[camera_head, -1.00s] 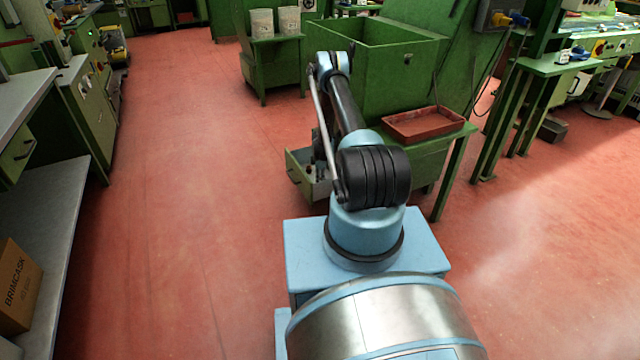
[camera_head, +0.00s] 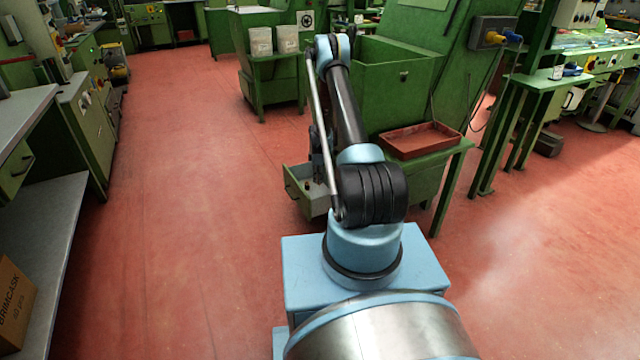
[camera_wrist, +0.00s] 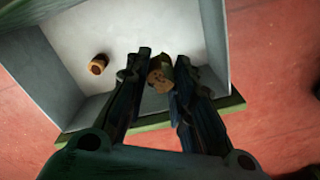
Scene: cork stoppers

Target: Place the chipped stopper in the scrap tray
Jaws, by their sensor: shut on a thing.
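In the wrist view my gripper (camera_wrist: 163,57) is shut on a brown cork stopper (camera_wrist: 160,76), which sits between the two dark fingers. Dark marks show on its face, but I cannot tell clearly whether it is chipped. A second cork stopper (camera_wrist: 98,64) lies apart, to the left, on the pale floor of an open drawer (camera_wrist: 66,88). The held stopper is over the drawer; its height above the floor is unclear. In the head view the drawer (camera_head: 312,203) is below the green bench, and my arm mostly hides the gripper. A reddish tray (camera_head: 420,146), possibly the scrap tray, rests on the bench.
A green bin (camera_head: 395,85) stands on the bench behind the tray. Two pale buckets (camera_head: 262,42) stand on a green stand behind. A grey shelf with a cardboard box (camera_head: 14,300) is at the left. The red floor between is clear.

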